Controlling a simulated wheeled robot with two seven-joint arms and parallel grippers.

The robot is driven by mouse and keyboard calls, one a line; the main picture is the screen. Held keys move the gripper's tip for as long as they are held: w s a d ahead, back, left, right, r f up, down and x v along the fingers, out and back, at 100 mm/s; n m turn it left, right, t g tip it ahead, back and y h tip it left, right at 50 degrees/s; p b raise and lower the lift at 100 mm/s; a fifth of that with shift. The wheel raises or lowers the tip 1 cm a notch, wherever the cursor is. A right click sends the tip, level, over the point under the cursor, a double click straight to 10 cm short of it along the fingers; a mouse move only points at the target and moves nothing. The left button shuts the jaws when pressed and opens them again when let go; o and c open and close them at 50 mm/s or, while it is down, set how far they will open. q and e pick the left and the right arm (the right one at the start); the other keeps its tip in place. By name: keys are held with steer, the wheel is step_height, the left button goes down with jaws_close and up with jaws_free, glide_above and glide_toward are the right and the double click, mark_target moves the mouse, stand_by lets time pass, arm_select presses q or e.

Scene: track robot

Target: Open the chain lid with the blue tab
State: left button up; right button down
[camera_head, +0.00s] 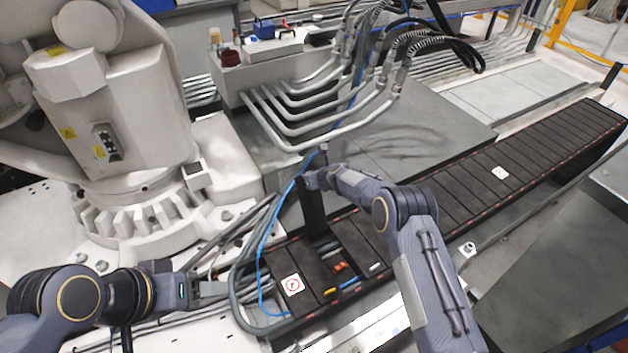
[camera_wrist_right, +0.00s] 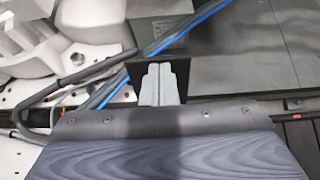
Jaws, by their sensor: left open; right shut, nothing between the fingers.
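The dark cable chain runs diagonally across the head view. One chain lid (camera_head: 313,208) stands raised, nearly upright. Beside it, the open slot shows red and orange parts (camera_head: 341,268). Small coloured tabs, yellow (camera_head: 330,290) and blue (camera_head: 350,286), sit along the chain's near edge; which lid the blue one belongs to is hard to tell. My right gripper (camera_head: 314,181) is shut and empty at the raised lid's top; in the right wrist view its fingers (camera_wrist_right: 159,84) are in front of a dark plate, contact unclear. My left gripper (camera_head: 222,290) is open and empty, left of the chain.
A lid with a red and white warning sticker (camera_head: 292,285) lies flat at the chain's near end. A blue cable (camera_head: 262,255) and grey hoses loop beside it. A large white robot arm (camera_head: 120,130) stands left. Bent metal pipes (camera_head: 300,128) are behind.

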steer(key=shift+w+a+f, duration=0.25)
steer(key=shift+w+a, duration=0.35)
steer(key=shift+w, duration=0.3)
steer(key=shift+d+r, duration=0.1)
steer(key=shift+d, duration=0.05)
steer(key=v, duration=0.7)
steer(key=shift+s+r+b, duration=0.3)
steer(key=shift+b, duration=0.1)
